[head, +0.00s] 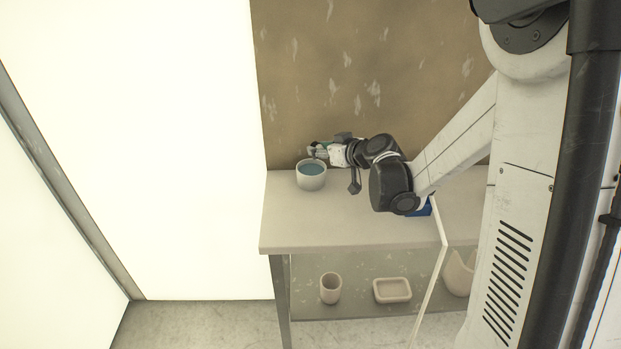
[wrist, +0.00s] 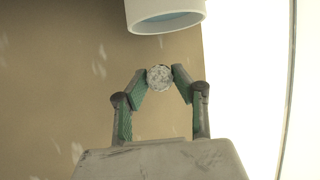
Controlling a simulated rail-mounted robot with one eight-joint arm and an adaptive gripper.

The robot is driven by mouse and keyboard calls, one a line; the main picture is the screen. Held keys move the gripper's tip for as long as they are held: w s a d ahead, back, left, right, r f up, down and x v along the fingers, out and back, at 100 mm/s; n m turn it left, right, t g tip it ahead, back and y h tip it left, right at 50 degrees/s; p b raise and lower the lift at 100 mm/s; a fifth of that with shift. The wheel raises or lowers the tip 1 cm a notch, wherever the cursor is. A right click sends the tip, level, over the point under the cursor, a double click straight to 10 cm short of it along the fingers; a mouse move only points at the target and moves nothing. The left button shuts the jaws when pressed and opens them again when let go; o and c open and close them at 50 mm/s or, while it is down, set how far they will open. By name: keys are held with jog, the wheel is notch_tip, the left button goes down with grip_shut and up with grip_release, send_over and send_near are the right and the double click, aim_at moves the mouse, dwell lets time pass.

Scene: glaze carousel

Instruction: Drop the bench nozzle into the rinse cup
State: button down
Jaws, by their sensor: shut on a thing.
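The rinse cup (head: 311,182) is a pale round cup with blue-grey liquid in it, upright near the left end of the bench top. It also shows at the top edge of the wrist view (wrist: 165,18), cut off by the frame. My gripper (head: 317,150) is at the back part of the cup's rim in the head view, seemingly above it. In the wrist view, its green-padded fingers (wrist: 159,77) are shut on the bench nozzle (wrist: 159,77), seen end-on as a small round speckled grey thing. The nozzle appears apart from the cup there. Its far end is hidden.
The bench top (head: 340,225) is clear in front of the cup. A blue item (head: 425,209) is partly hidden behind my arm. A beaker (head: 330,288) and a shallow dish (head: 392,290) stand on the lower shelf. A brown scuffed wall (head: 365,60) rises close behind.

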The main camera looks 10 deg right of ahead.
jog(key=c, duration=1.3)
grip_release()
jog(key=shift+c, duration=0.2)
jog(key=shift+s, duration=0.1)
jog(key=v, duration=1.2)
jog(key=shift+a, duration=0.1)
jog(key=s+a+m+g+h, duration=0.2)
jog(key=s, duration=1.1)
jog(key=s+a+r+m+g+h, duration=0.1)
jog(key=s+a+m+g+h, duration=0.1)
jog(key=s, duration=1)
jog(key=shift+s+a+m+g+h, duration=0.4)
jog(key=shift+g+h, duration=0.2)
jog(key=shift+h, duration=0.1)
